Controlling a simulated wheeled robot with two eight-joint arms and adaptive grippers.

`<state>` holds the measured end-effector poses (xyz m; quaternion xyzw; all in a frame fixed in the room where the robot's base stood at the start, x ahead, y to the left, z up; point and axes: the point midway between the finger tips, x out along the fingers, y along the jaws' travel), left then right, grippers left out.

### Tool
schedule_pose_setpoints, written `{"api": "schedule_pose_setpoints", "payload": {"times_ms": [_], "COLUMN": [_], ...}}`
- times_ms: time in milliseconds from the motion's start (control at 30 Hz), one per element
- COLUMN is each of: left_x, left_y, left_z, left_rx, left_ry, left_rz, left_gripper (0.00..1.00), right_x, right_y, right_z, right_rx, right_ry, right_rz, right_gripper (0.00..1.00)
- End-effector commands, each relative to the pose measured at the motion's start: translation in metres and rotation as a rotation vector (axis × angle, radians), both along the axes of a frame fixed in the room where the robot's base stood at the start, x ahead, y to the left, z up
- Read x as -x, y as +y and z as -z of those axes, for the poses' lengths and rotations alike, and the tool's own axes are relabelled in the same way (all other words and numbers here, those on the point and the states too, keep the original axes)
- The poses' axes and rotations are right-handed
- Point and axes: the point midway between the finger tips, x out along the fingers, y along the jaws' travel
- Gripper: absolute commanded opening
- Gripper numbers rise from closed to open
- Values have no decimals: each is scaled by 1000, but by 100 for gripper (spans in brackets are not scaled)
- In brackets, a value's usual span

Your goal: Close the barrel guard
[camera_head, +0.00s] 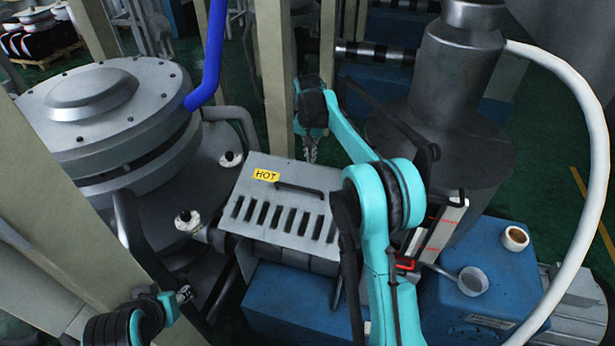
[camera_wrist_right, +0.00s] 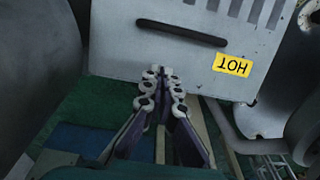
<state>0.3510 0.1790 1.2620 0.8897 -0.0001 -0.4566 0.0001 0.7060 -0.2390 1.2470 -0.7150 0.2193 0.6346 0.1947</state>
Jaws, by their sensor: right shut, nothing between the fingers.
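The barrel guard (camera_head: 285,215) is a grey metal cover with a row of dark slots, a yellow HOT label and a black bar handle (camera_head: 299,189). It slopes down toward the near side, above a grey housing; I cannot tell its exact angle. In the right wrist view the guard (camera_wrist_right: 185,60) fills the top, with its label upside down. My right gripper (camera_head: 310,155) is shut and empty, just beyond the guard's far edge and apart from the handle.
A round grey machine head (camera_head: 110,105) stands at left, beside a blue pipe (camera_head: 213,60). A dark cylinder hopper (camera_head: 455,85) and a white hose (camera_head: 590,130) are at right. A beige post (camera_head: 272,75) rises behind the guard, near my right gripper. A blue machine base (camera_head: 290,300) lies below.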

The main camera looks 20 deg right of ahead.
Motion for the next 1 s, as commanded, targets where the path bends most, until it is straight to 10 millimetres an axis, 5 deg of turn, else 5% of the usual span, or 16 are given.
{"api": "schedule_pose_setpoints", "payload": {"times_ms": [300,500,1000], "left_x": [0,0,0], "left_y": [0,0,0], "left_z": [-1,-2,-2], "left_rx": [0,0,0], "left_ry": [0,0,0], "left_rz": [0,0,0], "left_gripper": [40,40,40], "right_x": [-7,7,14], "right_y": [-4,5,9], "right_z": [68,91,101], "right_rx": [-1,0,0], "right_ry": [0,-1,-1], "right_rz": [-1,-1,-1], "right_gripper": [0,0,0]}}
